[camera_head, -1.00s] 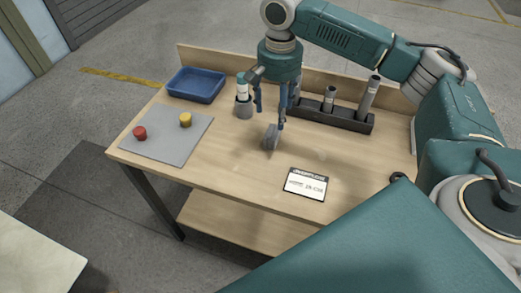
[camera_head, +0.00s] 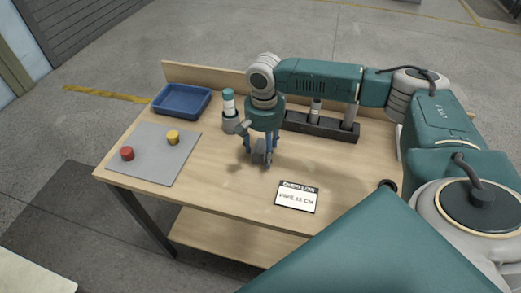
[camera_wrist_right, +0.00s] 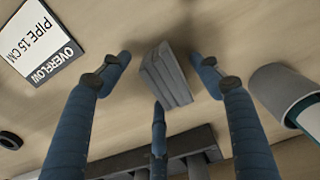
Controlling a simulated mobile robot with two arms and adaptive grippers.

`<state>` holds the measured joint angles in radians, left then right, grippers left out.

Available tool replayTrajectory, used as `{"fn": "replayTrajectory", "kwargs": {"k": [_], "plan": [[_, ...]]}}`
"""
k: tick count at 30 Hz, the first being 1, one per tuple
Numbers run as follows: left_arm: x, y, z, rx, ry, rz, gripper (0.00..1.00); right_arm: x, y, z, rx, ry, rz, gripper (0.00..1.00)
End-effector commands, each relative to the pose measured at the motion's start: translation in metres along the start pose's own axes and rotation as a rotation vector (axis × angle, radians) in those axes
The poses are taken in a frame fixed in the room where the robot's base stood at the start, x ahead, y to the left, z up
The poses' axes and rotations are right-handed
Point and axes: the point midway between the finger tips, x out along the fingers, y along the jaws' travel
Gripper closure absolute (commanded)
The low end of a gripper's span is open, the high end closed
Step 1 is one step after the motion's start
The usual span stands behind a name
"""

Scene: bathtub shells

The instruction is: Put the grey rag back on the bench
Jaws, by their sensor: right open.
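The grey rag (camera_head: 260,157) is a small folded block near the middle of the bench (camera_head: 225,185). It also shows in the right wrist view (camera_wrist_right: 166,76), between the fingers, with a shadow beside it on the wood. My right gripper (camera_head: 259,160) points down over the bench with its blue fingers spread around the rag. In the wrist view the left and right fingers stand apart from the rag, while the third finger ends close to its lower edge. The rag appears to be at the bench top, though its underside is hidden. My left gripper is not in view.
A teal-and-white bottle (camera_head: 229,103) stands just left of my right gripper. A dark rack (camera_head: 335,130) with grey pipes is behind right. A white label card (camera_head: 297,197) lies in front. A blue tray (camera_head: 182,100) and grey mat (camera_head: 150,165) with red and yellow pieces are left.

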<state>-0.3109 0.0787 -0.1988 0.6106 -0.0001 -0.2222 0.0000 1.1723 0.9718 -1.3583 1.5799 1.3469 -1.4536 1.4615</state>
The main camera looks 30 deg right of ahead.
Motion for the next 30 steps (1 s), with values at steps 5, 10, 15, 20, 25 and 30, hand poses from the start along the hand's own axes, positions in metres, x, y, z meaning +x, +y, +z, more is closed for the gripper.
{"fn": "replayTrajectory", "kwargs": {"k": [5, 10, 15, 20, 25, 30], "plan": [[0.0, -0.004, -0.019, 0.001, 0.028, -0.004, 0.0, 0.0, 0.0, 0.0, -0.001, 0.0, 0.0, 0.46], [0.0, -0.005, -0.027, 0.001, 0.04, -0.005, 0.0, 0.0, 0.0, 0.0, -0.001, 0.0, 0.0, 0.8], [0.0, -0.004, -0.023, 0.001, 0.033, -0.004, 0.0, 0.0, 0.0, 0.0, -0.001, 0.0, 0.0, 0.89], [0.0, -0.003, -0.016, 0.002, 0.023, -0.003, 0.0, 0.0, 0.0, 0.0, -0.001, 0.0, 0.0, 0.89], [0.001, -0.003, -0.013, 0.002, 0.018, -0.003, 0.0, -0.006, -0.001, 0.0, -0.001, 0.0, -0.002, 0.89], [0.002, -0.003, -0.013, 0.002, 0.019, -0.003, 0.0, -0.026, -0.001, 0.0, -0.001, 0.0, -0.003, 0.89]]}}
